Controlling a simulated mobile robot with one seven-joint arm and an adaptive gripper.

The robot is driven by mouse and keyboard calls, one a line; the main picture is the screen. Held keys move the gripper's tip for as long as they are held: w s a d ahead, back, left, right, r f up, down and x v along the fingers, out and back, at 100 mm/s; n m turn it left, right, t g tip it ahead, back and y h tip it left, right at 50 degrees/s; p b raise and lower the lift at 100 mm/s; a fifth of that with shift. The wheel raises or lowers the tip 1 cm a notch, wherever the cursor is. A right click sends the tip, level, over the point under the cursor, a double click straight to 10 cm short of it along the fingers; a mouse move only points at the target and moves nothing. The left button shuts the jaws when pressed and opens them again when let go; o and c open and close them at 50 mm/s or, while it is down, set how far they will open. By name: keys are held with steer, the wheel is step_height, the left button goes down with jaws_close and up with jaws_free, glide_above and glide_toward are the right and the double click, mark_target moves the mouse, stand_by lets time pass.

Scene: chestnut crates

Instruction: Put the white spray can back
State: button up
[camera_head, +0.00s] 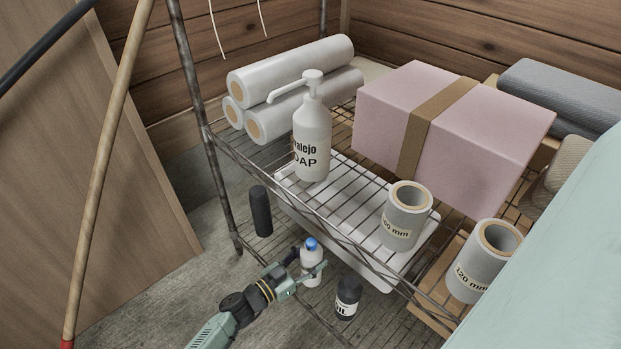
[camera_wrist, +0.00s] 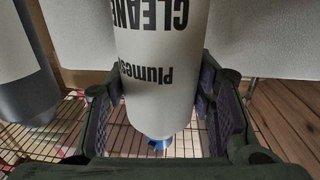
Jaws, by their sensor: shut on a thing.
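The white spray can (camera_head: 311,276) has a blue top and stands about upright in the head view, at the front of the wire rack, low down. My gripper (camera_head: 307,266) is shut around its upper part, with a finger on each side. In the wrist view the can (camera_wrist: 157,60) fills the middle, with upside-down lettering reading "CLEANE" and "Plumes", and its blue top at the bottom. My gripper's fingers (camera_wrist: 160,105) flank it there. Whether its base touches a shelf is hidden.
A dark can marked OIL (camera_head: 347,300) stands to the right, and a dark cylinder (camera_head: 261,211) to the left. Above, the wire rack (camera_head: 352,180) holds a soap bottle (camera_head: 312,143), white rolls (camera_head: 290,80), a pink box (camera_head: 385,105) and two grey tubes (camera_head: 405,225).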

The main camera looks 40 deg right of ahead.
steer(key=shift+f, duration=0.15)
steer(key=o, duration=1.5)
steer(key=shift+r, duration=0.25)
steer(key=a, duration=1.2)
steer(key=shift+f+p, duration=0.1)
steer(key=shift+p, duration=0.3)
